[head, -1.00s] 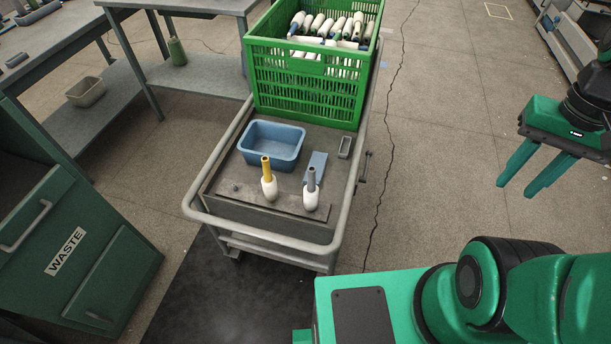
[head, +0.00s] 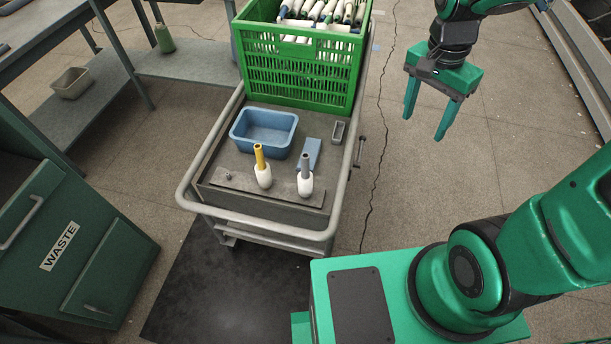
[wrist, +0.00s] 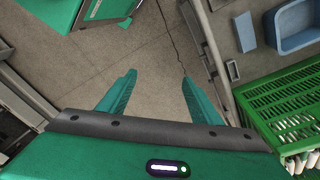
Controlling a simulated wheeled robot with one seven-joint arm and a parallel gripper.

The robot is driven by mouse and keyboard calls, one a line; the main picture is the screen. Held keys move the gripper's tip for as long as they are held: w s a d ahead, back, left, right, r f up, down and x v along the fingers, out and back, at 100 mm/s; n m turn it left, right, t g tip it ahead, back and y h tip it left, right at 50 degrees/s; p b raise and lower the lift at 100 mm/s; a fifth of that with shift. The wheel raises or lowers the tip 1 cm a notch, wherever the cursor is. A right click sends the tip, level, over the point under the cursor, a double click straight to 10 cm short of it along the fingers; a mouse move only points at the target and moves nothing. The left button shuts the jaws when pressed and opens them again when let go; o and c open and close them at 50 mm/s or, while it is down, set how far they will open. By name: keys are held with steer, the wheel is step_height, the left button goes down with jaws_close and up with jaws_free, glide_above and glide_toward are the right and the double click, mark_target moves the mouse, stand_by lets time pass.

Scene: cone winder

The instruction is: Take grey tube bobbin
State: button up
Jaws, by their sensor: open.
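The grey tube bobbin (head: 305,178) stands upright on a plate at the near end of the trolley, its grey tube rising from a white wound body. A yellow tube bobbin (head: 262,168) stands upright just left of it. My gripper (head: 424,126) is open and empty, fingers down, over the floor to the right of the trolley and well apart from the bobbins. In the wrist view my gripper's fingers (wrist: 158,92) are spread over bare floor. The bobbins do not show in the wrist view.
The trolley's rail (head: 325,236) surrounds the plate. A blue tray (head: 235,131), a blue block (head: 310,153) and a small grey holder (head: 338,132) lie behind the bobbins. A green crate (head: 300,85) of bobbins stands at the far end. A waste bin (head: 95,240) is at left.

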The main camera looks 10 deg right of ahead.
steer(key=w+a+f+m, duration=0.2)
steer(key=w+a+f, duration=0.1)
steer(key=a, duration=0.4)
steer(key=w+a+f+m, duration=0.1)
steer(key=w+a+f, duration=0.1)
steer(key=a+f, duration=0.35)
steer(key=m+y, duration=0.1)
steer(key=m, duration=0.2)
glide_toward(305, 171)
steer(key=shift+w+d+f, duration=0.35)
steer(key=shift+w+d, duration=0.05)
steer(key=shift+w, duration=0.2)
steer(key=f, duration=0.3)
steer(key=a+f, duration=0.1)
steer(key=f, duration=0.1)
steer(key=shift+s+f, duration=0.1)
steer(key=shift+d+f, duration=0.1)
steer(key=shift+f, duration=1.4)
steer(key=shift+d+f, duration=0.15)
steer(key=shift+f, duration=1.4)
steer(key=c, duration=1)
